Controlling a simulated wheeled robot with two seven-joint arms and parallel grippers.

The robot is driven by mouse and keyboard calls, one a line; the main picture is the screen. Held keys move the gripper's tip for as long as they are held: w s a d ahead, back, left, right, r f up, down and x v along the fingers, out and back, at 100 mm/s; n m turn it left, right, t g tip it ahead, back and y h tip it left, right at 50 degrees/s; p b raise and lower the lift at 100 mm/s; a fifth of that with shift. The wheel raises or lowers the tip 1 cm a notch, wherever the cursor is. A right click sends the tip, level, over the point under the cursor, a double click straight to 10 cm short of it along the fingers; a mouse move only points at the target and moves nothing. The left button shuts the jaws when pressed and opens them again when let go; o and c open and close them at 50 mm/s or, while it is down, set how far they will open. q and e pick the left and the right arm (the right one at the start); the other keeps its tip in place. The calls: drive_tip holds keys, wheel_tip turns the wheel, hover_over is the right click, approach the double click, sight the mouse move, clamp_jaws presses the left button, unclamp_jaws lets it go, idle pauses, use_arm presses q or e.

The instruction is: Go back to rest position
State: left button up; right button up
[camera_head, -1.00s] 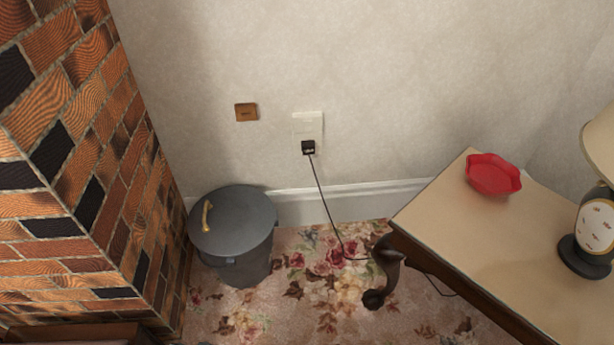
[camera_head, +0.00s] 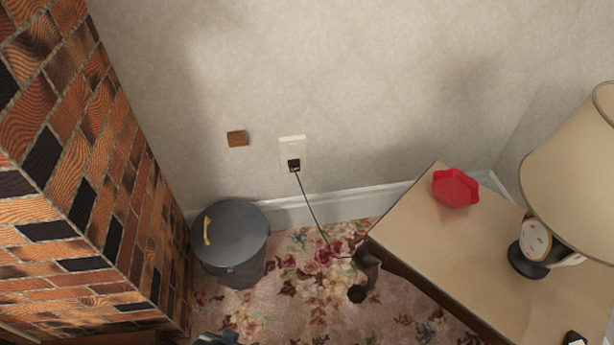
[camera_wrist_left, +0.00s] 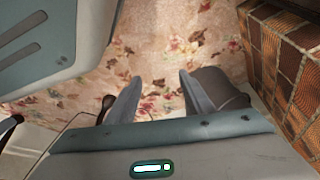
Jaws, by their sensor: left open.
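My left gripper (camera_wrist_left: 160,95) shows in the left wrist view with its two fingers spread apart. Nothing is between them, and the floral carpet lies beyond. A small grey part of my arm shows at the bottom edge of the head view, but its fingers cannot be made out there. My right gripper is in neither view. A black plug (camera_head: 293,166) sits in the white wall outlet (camera_head: 292,147), and its cord runs down to the carpet behind the table leg.
A brick fireplace (camera_head: 75,170) stands at left, beside a lidded grey bin (camera_head: 237,235). A wooden table (camera_head: 440,250) at right bears a red dish (camera_head: 455,188) and a lamp (camera_head: 575,155). Floral carpet (camera_head: 310,300) is clear between bin and table.

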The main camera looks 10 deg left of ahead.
use_arm(q)
drive_tip(key=p, duration=0.2)
drive_tip(key=r+p, duration=0.1)
drive_tip(key=p, duration=0.1)
drive_tip(key=shift+d+r, duration=0.25)
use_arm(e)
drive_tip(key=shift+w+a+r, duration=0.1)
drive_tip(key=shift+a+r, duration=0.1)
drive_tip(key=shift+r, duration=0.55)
use_arm(q)
drive_tip(key=s+r+p, duration=0.1)
drive_tip(key=p, duration=0.6)
drive_tip(key=s+d+r+t+p, duration=0.1)
drive_tip(key=s+p, duration=0.1)
drive_tip(key=p, duration=0.6)
drive_tip(key=shift+h, duration=0.3)
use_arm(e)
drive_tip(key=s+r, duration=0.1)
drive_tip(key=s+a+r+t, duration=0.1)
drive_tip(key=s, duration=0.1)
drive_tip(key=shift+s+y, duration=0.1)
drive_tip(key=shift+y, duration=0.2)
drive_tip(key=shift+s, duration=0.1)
use_arm(q)
drive_tip(key=shift+s, duration=0.15)
